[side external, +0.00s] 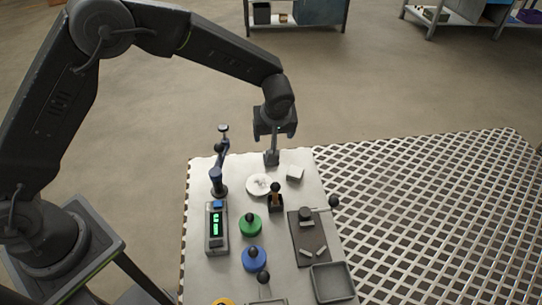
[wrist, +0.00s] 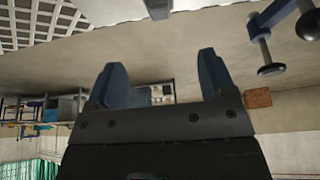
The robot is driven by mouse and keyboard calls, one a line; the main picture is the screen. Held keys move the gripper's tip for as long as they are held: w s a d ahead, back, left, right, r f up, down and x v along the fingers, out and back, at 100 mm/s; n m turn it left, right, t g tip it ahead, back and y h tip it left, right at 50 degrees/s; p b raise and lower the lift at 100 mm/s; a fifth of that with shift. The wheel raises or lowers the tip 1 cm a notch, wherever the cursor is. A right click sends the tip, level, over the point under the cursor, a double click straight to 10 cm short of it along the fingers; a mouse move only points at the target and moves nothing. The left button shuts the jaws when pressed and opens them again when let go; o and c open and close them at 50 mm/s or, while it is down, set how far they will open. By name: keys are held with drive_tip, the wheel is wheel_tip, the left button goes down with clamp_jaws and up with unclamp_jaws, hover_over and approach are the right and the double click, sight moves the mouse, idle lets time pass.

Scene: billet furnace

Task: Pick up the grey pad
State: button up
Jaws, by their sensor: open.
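I cannot tell for sure which thing is the grey pad. A small pale grey block (side external: 295,173) lies near the back of the light worktable (side external: 200,262). A flat dark grey plate (side external: 309,252) with small pieces on it lies further forward. My gripper (side external: 273,137) is over the table's back edge, behind and left of the pale block. In the wrist view, its two blue-grey fingers (wrist: 162,78) are spread apart with nothing between them. A short grey post (side external: 271,158) stands just below the gripper.
A jointed blue stand (side external: 218,170) is left of the gripper; it also shows in the wrist view (wrist: 270,45). A white disc (side external: 258,185), green knob (side external: 250,226), blue knob (side external: 253,260), display box (side external: 216,228) and grey tray (side external: 345,290) crowd the table. A metal grating (side external: 430,210) is at right.

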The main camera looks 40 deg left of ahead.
drive_tip(key=x, duration=1.2)
drive_tip(key=shift+s+f, duration=0.1)
drive_tip(key=shift+f, duration=0.2)
drive_tip(key=c, duration=1)
